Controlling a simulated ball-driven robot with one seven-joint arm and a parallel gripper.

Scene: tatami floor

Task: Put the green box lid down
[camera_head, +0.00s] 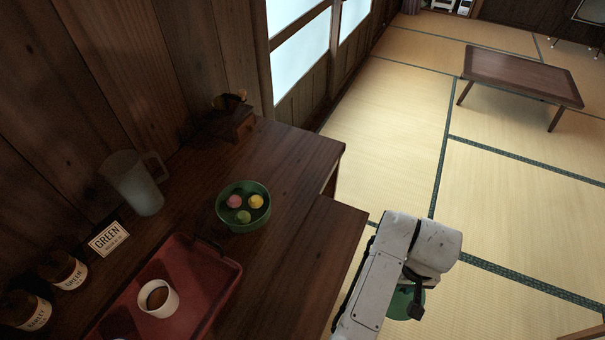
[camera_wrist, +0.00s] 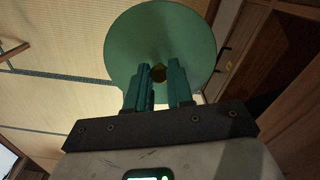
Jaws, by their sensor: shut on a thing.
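The round green lid (camera_wrist: 190,35) fills the upper middle of the wrist view. My gripper (camera_wrist: 159,76) is shut on the small brownish knob at its middle. In the head view a part of the green lid (camera_head: 400,304) shows below my white arm, which hides the rest. There the lid is held out over the tatami, to the right of the dark wooden counter. The round green box (camera_head: 232,223) stands open on the counter with a pink, a yellow and a green ball inside. The lid is apart from the box.
A red tray (camera_head: 222,286) with a white cup (camera_head: 158,299) lies on the wooden counter (camera_head: 300,160). Bare counter shows around the box. A low table (camera_head: 520,74) stands far off.

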